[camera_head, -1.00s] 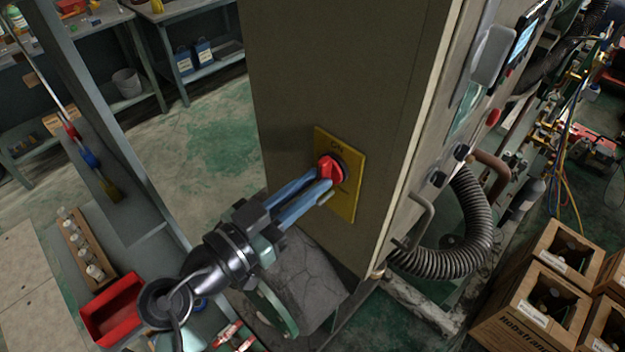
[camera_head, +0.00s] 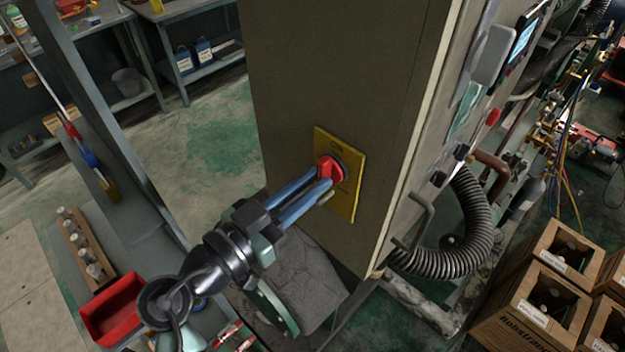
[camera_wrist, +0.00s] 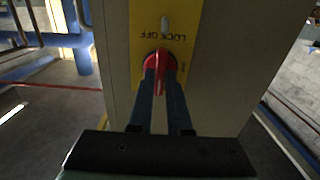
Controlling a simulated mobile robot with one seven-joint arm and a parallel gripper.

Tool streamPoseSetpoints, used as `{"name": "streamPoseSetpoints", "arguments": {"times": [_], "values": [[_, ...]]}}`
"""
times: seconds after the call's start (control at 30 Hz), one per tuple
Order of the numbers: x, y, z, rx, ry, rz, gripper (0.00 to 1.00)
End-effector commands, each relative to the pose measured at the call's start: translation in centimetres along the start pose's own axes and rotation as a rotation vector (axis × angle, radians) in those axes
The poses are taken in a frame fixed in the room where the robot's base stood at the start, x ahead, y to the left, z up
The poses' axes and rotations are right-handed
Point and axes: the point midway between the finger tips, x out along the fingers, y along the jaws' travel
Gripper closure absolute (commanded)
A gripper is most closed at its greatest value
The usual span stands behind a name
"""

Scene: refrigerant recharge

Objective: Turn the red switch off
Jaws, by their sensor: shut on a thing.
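The red switch (camera_head: 327,167) is a rotary knob on a yellow plate (camera_head: 350,190) on the side of a tall grey-brown cabinet. My gripper (camera_head: 322,185) reaches it from the lower left, its two blue fingers shut on the knob. In the wrist view, the fingers hold the red switch (camera_wrist: 160,62) from both sides, and its handle stands upright in that picture. The yellow plate (camera_wrist: 178,22) carries upside-down "LOCK OFF" lettering there. In the head view, "ON" shows near the plate's top. The fingers hide part of the knob.
The cabinet (camera_head: 335,70) stands in the middle, with a ribbed black hose (camera_head: 470,235) on its right. Cardboard boxes (camera_head: 545,290) stand at lower right. A red bin (camera_head: 112,310) is at lower left. Open green floor (camera_head: 205,145) lies left of the cabinet.

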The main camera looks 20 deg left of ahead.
Motion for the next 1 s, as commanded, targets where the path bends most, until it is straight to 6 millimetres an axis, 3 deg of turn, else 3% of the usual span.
{"name": "streamPoseSetpoints", "arguments": {"times": [0.2, 0.63, 1.0], "values": [[-0.06, -0.05, -0.03, -0.036, -0.003, -0.002, 1.0], [-0.07, -0.05, -0.01, -0.367, -0.003, -0.002, 1.0], [-0.08, -0.07, 0.16, -0.397, -0.002, -0.003, 1.0]]}}
